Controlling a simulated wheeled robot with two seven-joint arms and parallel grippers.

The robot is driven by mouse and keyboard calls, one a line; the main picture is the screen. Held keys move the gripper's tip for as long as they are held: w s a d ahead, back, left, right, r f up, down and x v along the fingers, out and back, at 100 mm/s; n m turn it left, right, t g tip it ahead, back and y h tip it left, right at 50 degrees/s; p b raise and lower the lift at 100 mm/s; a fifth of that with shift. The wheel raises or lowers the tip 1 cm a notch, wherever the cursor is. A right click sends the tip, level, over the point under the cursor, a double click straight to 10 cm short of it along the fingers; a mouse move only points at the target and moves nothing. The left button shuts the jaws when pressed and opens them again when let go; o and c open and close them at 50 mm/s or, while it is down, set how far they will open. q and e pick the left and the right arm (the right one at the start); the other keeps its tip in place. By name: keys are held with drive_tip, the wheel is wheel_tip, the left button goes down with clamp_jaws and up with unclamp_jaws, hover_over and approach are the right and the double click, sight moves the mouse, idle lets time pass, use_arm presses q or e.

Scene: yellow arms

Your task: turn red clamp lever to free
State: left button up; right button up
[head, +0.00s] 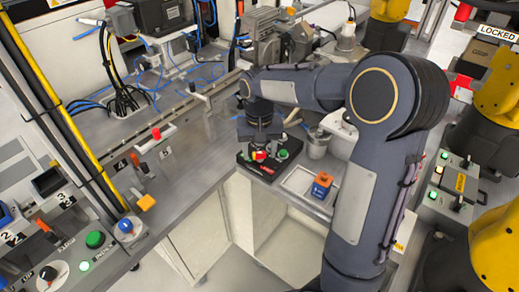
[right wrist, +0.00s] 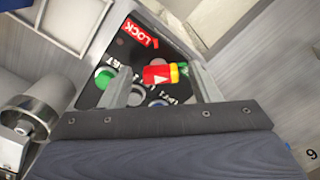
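The red lever (right wrist: 158,74) has a white triangle on it and a yellow and green end. It sits on a black control panel (right wrist: 165,45) with a red LOCK label (right wrist: 140,33). In the head view the lever (head: 259,156) shows just below my right gripper (head: 261,148), which points down over the panel. In the right wrist view my right gripper (right wrist: 162,85) is open, with the lever between its two fingers. There is a gap on the left; the right finger is close to the yellow-green end, and I cannot tell if it touches. My left gripper is not in view.
In the head view a metal cup (head: 317,144) and an orange-and-blue block (head: 321,185) in a white tray (head: 297,181) stand right of the panel. Another red handle (head: 156,133) is on the left bench.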

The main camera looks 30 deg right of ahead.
sight(260, 154)
wheel_tip(260, 154, up, 8)
drive_tip(key=shift+f, duration=0.1)
idle(0.5)
idle(0.4)
